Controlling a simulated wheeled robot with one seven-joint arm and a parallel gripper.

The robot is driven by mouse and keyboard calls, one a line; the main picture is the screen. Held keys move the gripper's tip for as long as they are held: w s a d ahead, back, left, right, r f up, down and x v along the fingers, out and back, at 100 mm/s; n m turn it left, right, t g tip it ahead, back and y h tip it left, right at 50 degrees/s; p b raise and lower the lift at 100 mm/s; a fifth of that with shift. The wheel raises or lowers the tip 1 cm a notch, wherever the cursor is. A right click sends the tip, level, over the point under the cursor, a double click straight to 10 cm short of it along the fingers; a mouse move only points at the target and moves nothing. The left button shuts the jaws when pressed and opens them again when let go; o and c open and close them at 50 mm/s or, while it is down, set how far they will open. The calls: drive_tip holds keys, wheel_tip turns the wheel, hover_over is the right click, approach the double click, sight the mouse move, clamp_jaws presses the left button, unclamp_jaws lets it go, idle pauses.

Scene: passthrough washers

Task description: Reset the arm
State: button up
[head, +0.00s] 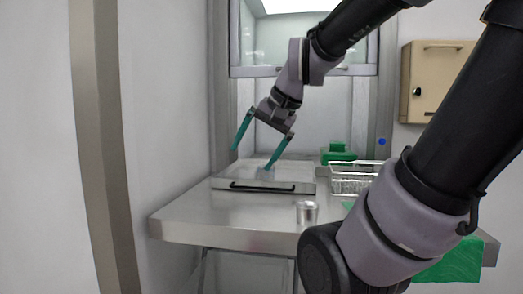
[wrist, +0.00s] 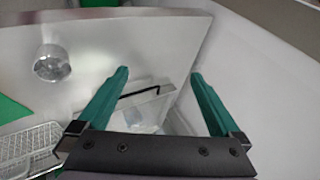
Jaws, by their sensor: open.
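My gripper (head: 254,150) is in the middle of the head view, above a metal table (head: 185,220). Its two green fingers are spread wide apart with nothing between them. In the wrist view the open fingers of my gripper (wrist: 158,75) point over the flat tray with a black handle (head: 225,185). That tray also shows in the wrist view (wrist: 160,100), between and below the fingers. My arm reaches in from the upper right of the head view, and its nearer links cover the table's right part.
A small metal cup (head: 307,212) stands on the table, and a wire basket (head: 350,182) is behind it on the right. A green object (head: 338,153) is at the back. A beige cabinet (head: 432,80) hangs on the wall. The table's front left is clear.

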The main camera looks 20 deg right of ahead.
drive_tip(key=n, duration=0.1)
drive_tip(key=s+n, duration=0.1)
drive_tip(key=s+h, duration=0.1)
drive_tip(key=shift+s+d+r+n+t, duration=0.2)
drive_tip(key=shift+d+r+n+t, duration=0.1)
drive_tip(key=shift+n+t, duration=0.1)
